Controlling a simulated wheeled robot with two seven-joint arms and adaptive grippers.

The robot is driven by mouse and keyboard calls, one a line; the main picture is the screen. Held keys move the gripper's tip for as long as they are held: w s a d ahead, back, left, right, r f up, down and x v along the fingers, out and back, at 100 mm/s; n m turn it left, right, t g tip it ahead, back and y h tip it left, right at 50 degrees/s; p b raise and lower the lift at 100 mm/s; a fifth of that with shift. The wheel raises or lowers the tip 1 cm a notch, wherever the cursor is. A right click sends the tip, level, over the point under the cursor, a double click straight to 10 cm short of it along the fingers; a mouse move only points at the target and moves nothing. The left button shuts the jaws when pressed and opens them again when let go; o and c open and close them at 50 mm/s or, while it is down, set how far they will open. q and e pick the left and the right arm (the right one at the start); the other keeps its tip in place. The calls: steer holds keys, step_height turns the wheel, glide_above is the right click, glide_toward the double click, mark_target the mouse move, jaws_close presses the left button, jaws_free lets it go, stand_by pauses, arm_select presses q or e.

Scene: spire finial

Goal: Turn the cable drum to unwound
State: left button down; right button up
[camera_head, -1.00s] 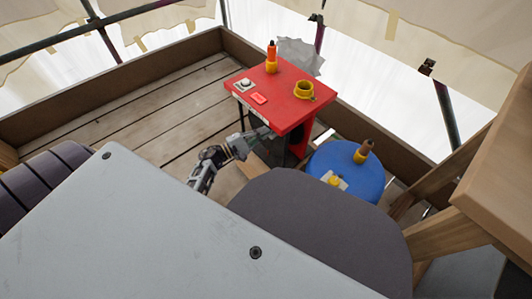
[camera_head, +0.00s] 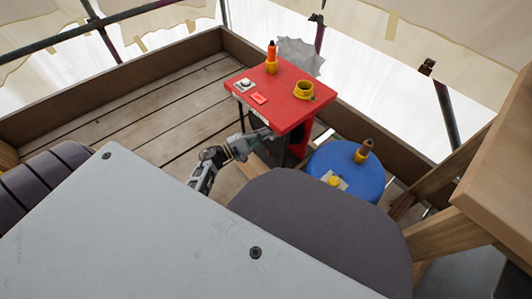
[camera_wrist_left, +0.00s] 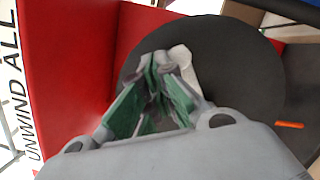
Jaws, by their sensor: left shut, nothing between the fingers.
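A dark round drum face (camera_wrist_left: 240,75) fills much of the left wrist view, beside a red panel lettered "UNWIND ALL" (camera_wrist_left: 12,85). A short orange mark (camera_wrist_left: 289,125) shows near its lower right. A pale grey piece (camera_wrist_left: 184,66) lies behind my fingertips. My left gripper (camera_wrist_left: 158,62) is shut and empty in front of the drum face; I cannot tell whether it touches. In the head view my left gripper (camera_head: 262,134) reaches under the front edge of the red stand (camera_head: 285,108), where the drum is mostly hidden. My right gripper is not in view.
A blue round drum (camera_head: 345,165) stands close on the right. Wooden planks (camera_head: 130,115) lie clear to the left, bounded by a raised board.

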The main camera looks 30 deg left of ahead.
arm_select(q)
steer(key=shift+d, duration=0.1)
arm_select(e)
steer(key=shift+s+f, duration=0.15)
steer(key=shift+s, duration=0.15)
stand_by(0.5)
arm_select(q)
steer(key=shift+f+m, duration=0.1)
steer(key=shift+m, duration=0.2)
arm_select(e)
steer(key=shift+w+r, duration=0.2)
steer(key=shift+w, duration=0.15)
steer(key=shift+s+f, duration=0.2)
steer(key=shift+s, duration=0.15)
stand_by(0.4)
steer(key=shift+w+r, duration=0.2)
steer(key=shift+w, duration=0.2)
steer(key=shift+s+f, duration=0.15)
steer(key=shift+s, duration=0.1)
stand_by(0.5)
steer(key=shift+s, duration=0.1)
